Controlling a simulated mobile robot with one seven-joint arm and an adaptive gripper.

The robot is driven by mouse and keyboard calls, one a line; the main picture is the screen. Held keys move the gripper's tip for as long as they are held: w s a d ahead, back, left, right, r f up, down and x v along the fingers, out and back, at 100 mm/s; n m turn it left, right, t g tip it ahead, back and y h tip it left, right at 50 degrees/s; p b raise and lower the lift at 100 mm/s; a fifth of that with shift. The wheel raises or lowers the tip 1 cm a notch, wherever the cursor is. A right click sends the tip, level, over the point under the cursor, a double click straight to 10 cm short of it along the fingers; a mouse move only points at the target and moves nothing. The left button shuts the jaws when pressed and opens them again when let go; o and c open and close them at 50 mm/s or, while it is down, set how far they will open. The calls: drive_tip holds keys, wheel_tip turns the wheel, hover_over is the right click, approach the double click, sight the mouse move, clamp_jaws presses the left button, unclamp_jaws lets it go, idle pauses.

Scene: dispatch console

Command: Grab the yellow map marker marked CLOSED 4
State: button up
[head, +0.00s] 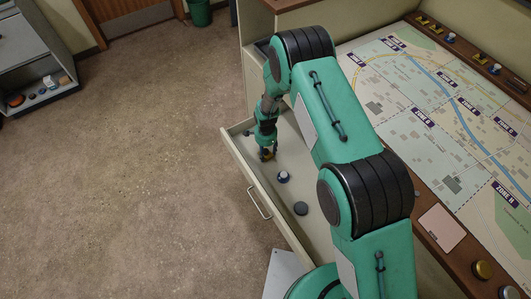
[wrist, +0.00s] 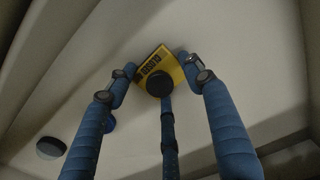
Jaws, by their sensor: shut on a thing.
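The yellow map marker (wrist: 167,67) is a yellow piece with a dark round knob and dark lettering that looks like CLOSED; I cannot read a number. My gripper (wrist: 158,82) has its blue fingers closed around it in the wrist view. In the head view my gripper (head: 267,150) is down inside the open drawer (head: 317,228), near its far end, and the marker (head: 266,155) shows as a small yellow-brown spot at the fingertips. I cannot tell whether the marker touches the drawer floor.
A blue-and-white piece (head: 283,176) and a dark grey disc (head: 301,208) lie in the drawer nearer me. The map board (head: 420,110) is on the console to the right, with several pieces along its edges. A shelf unit (head: 40,50) stands far left. Open floor lies left.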

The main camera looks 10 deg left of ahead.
sight(266, 151)
drive_tip(key=shift+r+p, duration=0.75)
drive_tip(key=shift+r, duration=4.2)
